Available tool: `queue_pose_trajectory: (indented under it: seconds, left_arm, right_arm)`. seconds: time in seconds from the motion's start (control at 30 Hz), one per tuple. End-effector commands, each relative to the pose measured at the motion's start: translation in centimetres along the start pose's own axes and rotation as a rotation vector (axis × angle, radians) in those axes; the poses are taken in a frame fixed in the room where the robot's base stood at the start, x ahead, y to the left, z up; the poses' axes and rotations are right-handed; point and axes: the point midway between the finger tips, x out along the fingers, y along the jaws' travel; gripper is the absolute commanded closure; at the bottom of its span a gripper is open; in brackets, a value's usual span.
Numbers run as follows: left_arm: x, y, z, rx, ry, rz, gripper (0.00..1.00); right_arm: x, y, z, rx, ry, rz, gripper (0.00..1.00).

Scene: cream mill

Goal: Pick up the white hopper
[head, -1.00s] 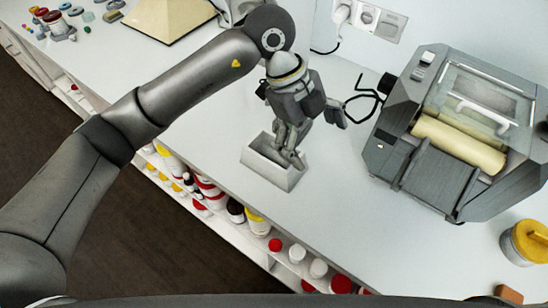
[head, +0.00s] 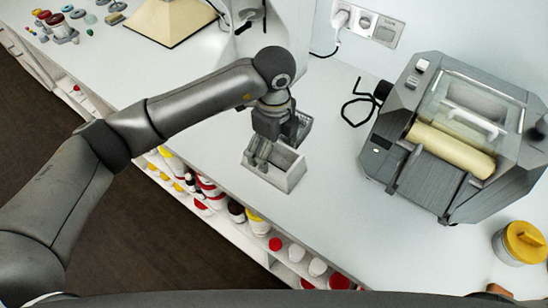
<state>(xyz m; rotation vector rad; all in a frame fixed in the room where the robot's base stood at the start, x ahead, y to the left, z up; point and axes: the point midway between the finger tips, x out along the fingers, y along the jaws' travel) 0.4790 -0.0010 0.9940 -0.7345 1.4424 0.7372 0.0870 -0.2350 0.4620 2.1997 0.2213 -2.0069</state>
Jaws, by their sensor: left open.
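The white hopper (head: 281,180) is a small open-topped white box. It stands upright on the white worktop, near its front edge, in the middle of the head view. My left gripper (head: 277,150) is open and points down over the hopper. One finger is at the near-left end of the hopper and overlaps its opening. The other finger is by its far side, partly hidden. I cannot tell whether either finger touches it. The gripper hides the hopper's back-left part. My right gripper is not in view.
A grey roller mill (head: 455,135) with cream rollers stands to the right, a black cable behind it. A yellow-lidded jar (head: 522,243) is at the lower right. Shelves below the front edge hold several containers. The worktop (head: 335,180) between hopper and mill is clear.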

Motion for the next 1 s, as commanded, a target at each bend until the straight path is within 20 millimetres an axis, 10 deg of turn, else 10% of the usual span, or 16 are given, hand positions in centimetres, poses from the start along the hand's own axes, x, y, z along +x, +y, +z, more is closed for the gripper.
queue_pose_trajectory:
  seconds: [0.47, 0.9, 1.0]
  left_arm:
    - [2.9, 0.0, -0.1, 0.0, 0.001, -0.002, 0.04]
    - [2.8, 0.0, -0.1, 0.001, 0.001, -0.002, 0.58]
    - [2.8, 0.0, -0.1, 0.001, 0.001, -0.003, 0.58]
  right_arm:
    - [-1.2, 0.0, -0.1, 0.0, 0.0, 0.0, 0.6]
    - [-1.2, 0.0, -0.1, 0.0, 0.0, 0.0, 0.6]
    - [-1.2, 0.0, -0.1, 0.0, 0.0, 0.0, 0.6]
